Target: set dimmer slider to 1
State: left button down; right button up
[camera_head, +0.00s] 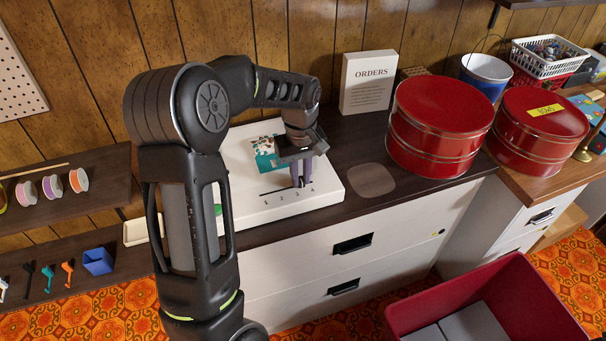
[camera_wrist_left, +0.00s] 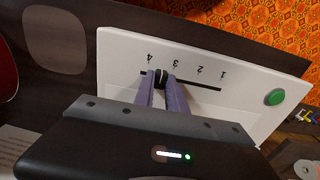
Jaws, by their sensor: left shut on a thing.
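The white dimmer panel (camera_head: 238,165) lies on the dark counter, with a dark slot (camera_head: 272,190) and the numbers 1 to 4 along it. In the left wrist view the panel (camera_wrist_left: 120,80) shows the slot (camera_wrist_left: 200,85) running from 4 at the left to 1 at the right. The black slider knob (camera_wrist_left: 161,77) stands at the 4 end, between the 3 and 4 marks. My left gripper (camera_wrist_left: 162,84) is shut on the knob, a purple finger on each side. In the head view this gripper (camera_head: 301,180) points down at the slot and partly hides the knob.
A green button (camera_wrist_left: 274,97) sits on the panel beyond the 1 end. Red round tins (camera_head: 440,135) and an ORDERS sign (camera_head: 368,82) stand to the right and behind. A flat round pad (camera_head: 371,180) lies right of the panel. A red bin (camera_head: 490,300) stands below.

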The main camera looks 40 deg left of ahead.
aim_at(261, 195)
pick_arm(q)
jog(key=s+a, duration=0.4)
jog(key=s, duration=0.1)
jog(key=s+a, duration=0.2)
jog(key=s, duration=0.1)
jog(key=shift+s+b, duration=0.15)
jog(key=shift+b, duration=0.25)
jog(key=c, duration=1.4)
grip_release()
jog(key=shift+s, duration=0.15)
jog(key=shift+c, duration=0.2)
jog(key=shift+o, duration=0.4)
jog(key=shift+r, duration=0.1)
jog(key=shift+r, duration=0.25)
notch_tip(261, 195, up, 7)
